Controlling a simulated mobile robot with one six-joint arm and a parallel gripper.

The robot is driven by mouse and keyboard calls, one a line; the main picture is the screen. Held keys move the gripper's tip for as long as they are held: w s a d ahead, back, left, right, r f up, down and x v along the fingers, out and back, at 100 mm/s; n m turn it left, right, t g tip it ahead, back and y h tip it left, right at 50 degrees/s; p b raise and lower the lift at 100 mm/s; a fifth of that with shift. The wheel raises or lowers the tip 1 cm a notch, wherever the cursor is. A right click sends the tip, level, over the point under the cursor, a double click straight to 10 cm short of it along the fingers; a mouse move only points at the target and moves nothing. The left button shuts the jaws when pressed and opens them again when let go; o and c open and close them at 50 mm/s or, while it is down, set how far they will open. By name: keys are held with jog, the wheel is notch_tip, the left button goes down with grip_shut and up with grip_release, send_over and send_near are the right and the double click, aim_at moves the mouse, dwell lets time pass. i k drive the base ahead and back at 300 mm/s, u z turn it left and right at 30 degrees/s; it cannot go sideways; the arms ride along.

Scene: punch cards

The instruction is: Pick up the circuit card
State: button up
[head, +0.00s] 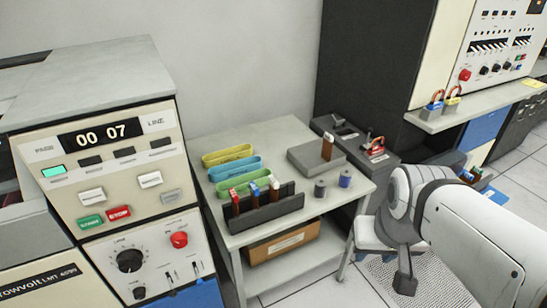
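I cannot tell for certain which thing is the circuit card. Several narrow upright pieces with red, blue and white tops (254,190) stand in a dark slotted rack (268,212) at the front of the grey table (290,134). A similar brown piece with a pale top (327,147) stands upright at a flat grey block (305,160) near the table's right side. My gripper (405,284) is a small dark shape low at the right, in front of the table and apart from everything on it. Its fingers are too unclear to show whether it is open.
A brown box (282,242) sits on the shelf below. A control console (110,160) stands close at left. Floor shows at lower right.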

aim_at(274, 183)
jog(key=z, duration=0.05)
jog(key=i, duration=1)
jog(key=u, duration=0.05)
